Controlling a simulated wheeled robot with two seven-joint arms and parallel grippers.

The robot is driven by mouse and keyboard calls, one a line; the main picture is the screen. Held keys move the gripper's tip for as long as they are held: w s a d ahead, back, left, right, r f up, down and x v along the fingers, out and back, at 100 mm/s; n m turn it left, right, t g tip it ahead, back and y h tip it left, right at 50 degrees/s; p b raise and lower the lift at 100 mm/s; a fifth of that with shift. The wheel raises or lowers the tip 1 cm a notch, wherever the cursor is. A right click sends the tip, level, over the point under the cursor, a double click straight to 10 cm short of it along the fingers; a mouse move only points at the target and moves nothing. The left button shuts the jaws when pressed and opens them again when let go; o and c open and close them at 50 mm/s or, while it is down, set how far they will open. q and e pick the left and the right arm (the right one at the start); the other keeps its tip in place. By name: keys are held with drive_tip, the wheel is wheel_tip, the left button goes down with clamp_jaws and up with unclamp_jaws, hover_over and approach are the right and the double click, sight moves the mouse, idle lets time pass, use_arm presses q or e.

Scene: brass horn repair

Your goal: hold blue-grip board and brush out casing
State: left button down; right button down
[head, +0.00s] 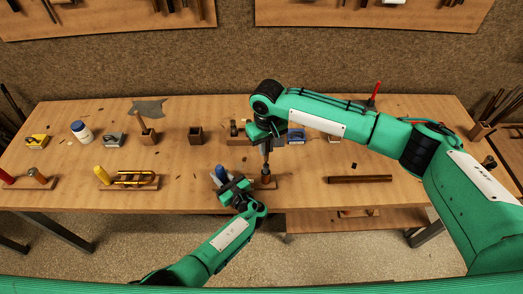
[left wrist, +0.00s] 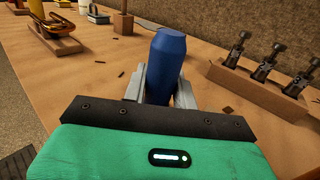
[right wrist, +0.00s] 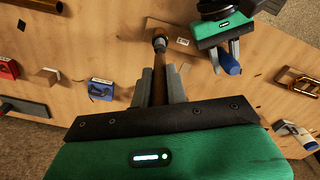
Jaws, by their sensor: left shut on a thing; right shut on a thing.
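My left gripper (head: 231,184) is shut on an upright blue grip (head: 220,172), which stands between its fingers in the left wrist view (left wrist: 168,62). A small wooden board (head: 268,184) lies just right of it; its join to the grip is hidden. My right gripper (head: 264,134) is shut on a brush (head: 266,149) with a brown shaft, pointing down at the board. In the right wrist view the shaft (right wrist: 158,84) runs to a grey, round casing (right wrist: 159,42) on the board (right wrist: 184,45). I cannot tell how deep the brush sits; its tip is hidden.
A yellow-brass piece on a wooden stand (head: 130,179) stands left. A wooden rack with several dark upright parts (left wrist: 256,84) stands behind the blue grip. A brown bar (head: 360,179) lies right. Blue (head: 296,135) and wooden blocks (head: 195,134) line the back. Bench between is mostly clear.

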sight(266, 160)
drive_tip(key=shift+f, duration=2.2)
drive_tip(key=shift+r, duration=0.1)
drive_tip(key=shift+r, duration=2.35)
drive_tip(key=shift+f, duration=2.45)
drive_tip(key=shift+r, duration=0.1)
drive_tip(key=shift+r, duration=2.45)
